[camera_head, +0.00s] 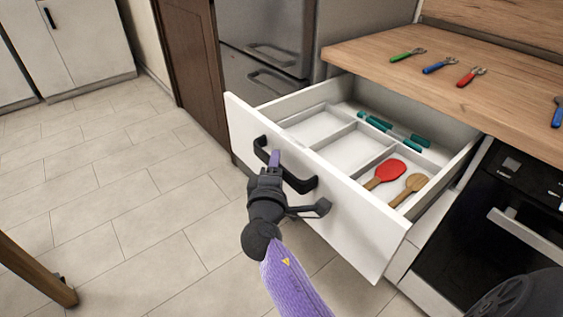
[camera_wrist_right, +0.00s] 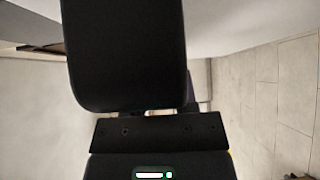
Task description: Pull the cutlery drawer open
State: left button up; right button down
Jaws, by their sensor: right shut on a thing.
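The white cutlery drawer (camera_head: 325,190) stands pulled well out of the counter in the head view. Its front carries a black bar handle (camera_head: 301,184). My right gripper (camera_head: 275,164) is shut on the handle near its left part. In the drawer is a grey divided tray (camera_head: 346,147). Teal utensils (camera_head: 385,124) lie at its back, and a red spoon (camera_head: 390,170) and a wooden spoon (camera_head: 414,183) lie at the right. In the right wrist view a large black shape (camera_wrist_right: 125,55) blocks most of the sight. My left gripper is not in view.
The wooden worktop (camera_head: 440,75) above holds green, blue and red-handled utensils. A black oven (camera_head: 510,200) stands right of the drawer, a steel fridge (camera_head: 265,50) behind it. Tiled floor (camera_head: 140,190) is clear at the left; a wooden leg (camera_head: 35,270) stands at lower left.

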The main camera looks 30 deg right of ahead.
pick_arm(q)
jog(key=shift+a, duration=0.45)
pick_arm(e)
jog(key=shift+s+a, duration=0.1)
jog(key=shift+a, duration=0.75)
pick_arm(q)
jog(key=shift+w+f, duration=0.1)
pick_arm(e)
jog(key=shift+c, duration=2)
grip_release()
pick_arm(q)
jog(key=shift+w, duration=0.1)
